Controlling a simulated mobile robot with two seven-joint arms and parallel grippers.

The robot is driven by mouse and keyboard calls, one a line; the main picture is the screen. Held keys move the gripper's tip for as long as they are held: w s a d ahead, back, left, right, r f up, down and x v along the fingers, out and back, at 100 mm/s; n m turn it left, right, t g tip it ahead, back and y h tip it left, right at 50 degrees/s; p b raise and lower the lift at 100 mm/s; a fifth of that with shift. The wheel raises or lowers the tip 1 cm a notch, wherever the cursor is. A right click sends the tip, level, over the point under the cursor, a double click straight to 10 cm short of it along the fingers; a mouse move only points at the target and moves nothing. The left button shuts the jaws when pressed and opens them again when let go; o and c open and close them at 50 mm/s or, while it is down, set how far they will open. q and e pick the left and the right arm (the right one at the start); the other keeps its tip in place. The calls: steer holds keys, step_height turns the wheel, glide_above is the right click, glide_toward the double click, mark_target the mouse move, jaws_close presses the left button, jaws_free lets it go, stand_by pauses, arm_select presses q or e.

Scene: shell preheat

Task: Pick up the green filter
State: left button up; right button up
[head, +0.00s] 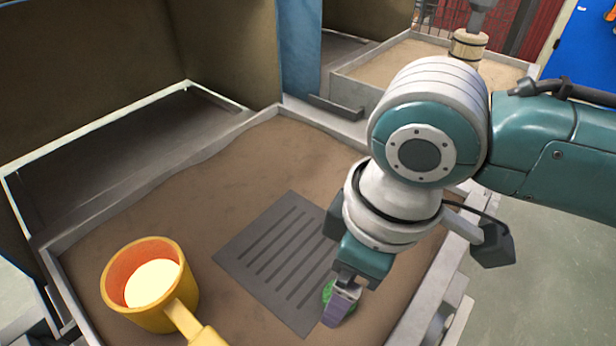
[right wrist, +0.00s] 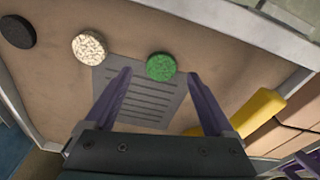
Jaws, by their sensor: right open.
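The green filter (head: 327,291) is a round disc near the right edge of the slotted grey plate, mostly hidden behind my right gripper in the head view. The right wrist view shows the whole green filter (right wrist: 160,67) lying flat, in the gap between the two purple fingertips as seen from there. My right gripper (head: 342,306) is open and points down at it; in the right wrist view the gripper (right wrist: 158,74) has nothing in its jaws. Purple parts at the lower right corner of the right wrist view look like my left gripper (right wrist: 303,165); its jaw state is unclear.
A speckled white disc (right wrist: 89,47) and a dark disc (right wrist: 17,31) lie in line with the green one. The slotted grey plate (head: 262,228) lies on the brown tray surface (head: 270,150). A yellow ladle (head: 152,285) with white contents stands at the left.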

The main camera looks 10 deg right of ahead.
mark_target(327, 293)
steer(key=f, duration=0.3)
steer(key=shift+a+b, duration=0.2)
steer(key=shift+b, duration=0.2)
steer(key=shift+r, duration=0.1)
jaws_close()
steer(key=shift+r, duration=0.1)
